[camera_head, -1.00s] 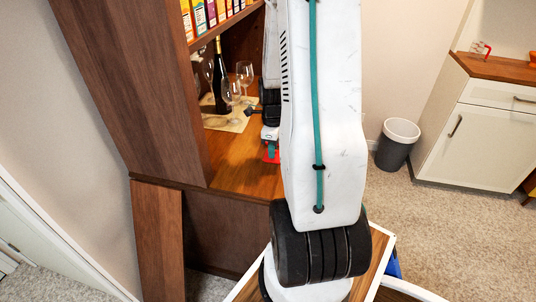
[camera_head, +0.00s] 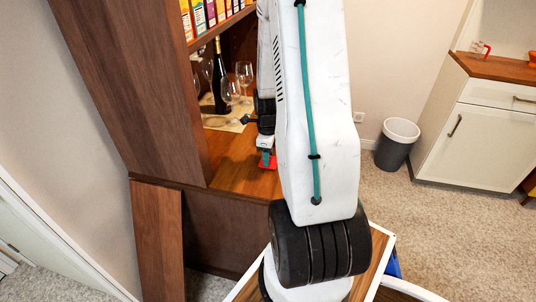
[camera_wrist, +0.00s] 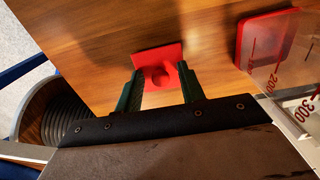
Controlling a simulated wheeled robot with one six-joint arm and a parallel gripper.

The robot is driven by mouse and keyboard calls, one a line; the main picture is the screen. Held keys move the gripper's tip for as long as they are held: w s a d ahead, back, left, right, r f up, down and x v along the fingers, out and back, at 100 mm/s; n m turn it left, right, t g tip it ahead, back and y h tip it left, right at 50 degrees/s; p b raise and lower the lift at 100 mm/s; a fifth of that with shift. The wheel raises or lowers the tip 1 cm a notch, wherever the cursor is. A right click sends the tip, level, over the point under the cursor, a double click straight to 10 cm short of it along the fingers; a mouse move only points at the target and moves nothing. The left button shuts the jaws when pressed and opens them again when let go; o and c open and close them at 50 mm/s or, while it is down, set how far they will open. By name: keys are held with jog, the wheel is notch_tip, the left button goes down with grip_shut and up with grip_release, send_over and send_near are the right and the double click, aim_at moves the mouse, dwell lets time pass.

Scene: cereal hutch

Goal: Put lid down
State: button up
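The red lid (camera_wrist: 152,55), square with a round raised part, shows in the wrist view at the fingertips of my gripper (camera_wrist: 160,74). The two teal fingers stand on either side of it and appear closed on its edges. In the head view the lid (camera_head: 268,163) is a small red patch below my gripper (camera_head: 265,154), low over the front of the hutch's wooden counter (camera_head: 235,176). I cannot tell whether the lid touches the wood. A clear container (camera_wrist: 292,70) with red numbers and a red end part stands to the right in the wrist view.
A dark bottle (camera_head: 221,85) and wine glasses (camera_head: 244,75) stand on a mat deeper in the hutch. Cereal boxes (camera_head: 211,12) fill the shelf above. The hutch's side panel (camera_head: 135,85) rises at left.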

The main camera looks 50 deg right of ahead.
notch_tip(320, 180, up, 12)
jog(key=w+a+r+n, duration=0.1)
jog(key=a+r+n, duration=0.5)
jog(key=a, duration=0.2)
jog(key=s+a+r+n, duration=0.3)
jog(key=s+a+n, duration=0.1)
jog(key=a+n, duration=0.3)
jog(key=s+a+r+n, duration=0.4)
jog(key=a+n, duration=0.4)
jog(key=n, duration=0.2)
jog(key=s+a+r+n+t, duration=0.1)
jog(key=s+a+r+n, duration=0.3)
jog(key=a+n, duration=0.3)
jog(key=shift+s+a+r+n, duration=0.2)
jog(key=shift+s+r+n, duration=0.05)
jog(key=shift+s+n, duration=0.55)
jog(key=shift+d, duration=0.1)
